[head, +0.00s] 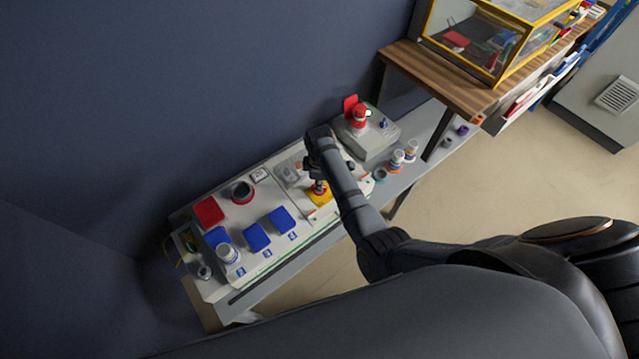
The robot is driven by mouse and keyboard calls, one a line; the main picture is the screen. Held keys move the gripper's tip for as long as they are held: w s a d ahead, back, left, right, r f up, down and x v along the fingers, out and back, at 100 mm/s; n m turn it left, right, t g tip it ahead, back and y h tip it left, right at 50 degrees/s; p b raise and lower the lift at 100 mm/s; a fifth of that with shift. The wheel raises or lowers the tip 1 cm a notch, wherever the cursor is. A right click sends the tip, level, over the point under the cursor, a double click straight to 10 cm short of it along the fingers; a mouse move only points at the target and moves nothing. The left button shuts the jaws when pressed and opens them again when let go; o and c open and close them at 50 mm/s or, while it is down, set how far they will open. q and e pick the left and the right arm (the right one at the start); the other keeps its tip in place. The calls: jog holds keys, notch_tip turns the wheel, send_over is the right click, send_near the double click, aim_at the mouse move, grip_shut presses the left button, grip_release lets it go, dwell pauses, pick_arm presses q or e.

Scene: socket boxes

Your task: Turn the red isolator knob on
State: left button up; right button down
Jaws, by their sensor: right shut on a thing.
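A yellow isolator plate (322,198) sits on the light panel at the middle of the bench in the head view. My right gripper (318,187) points down over this plate and is shut on the red isolator knob. The fingers and wrist hide most of the knob, so I cannot tell its angle. My left gripper is not in view.
Blue socket covers (257,237), a red cover (208,211) and a white-and-blue plug (228,254) are on the panel to the left. A grey box with a red plug (359,117) stands behind right. Small plugs (397,159) line the bench's right part.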

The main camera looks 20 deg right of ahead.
jog(key=m+p, duration=0.3)
jog(key=shift+r, duration=0.2)
jog(key=m+p, duration=0.2)
jog(key=m, duration=0.2)
jog(key=shift+m+p, duration=0.3)
jog(key=shift+p, duration=0.1)
jog(key=m+p, duration=0.1)
jog(key=m, duration=0.4)
jog(key=shift+f+p, duration=0.15)
jog(key=shift+p, duration=0.2)
jog(key=m+p, duration=0.1)
jog(key=m, duration=0.4)
jog(key=shift+m, duration=0.3)
jog(key=c, duration=1.4)
grip_release()
jog(key=shift+f, duration=0.1)
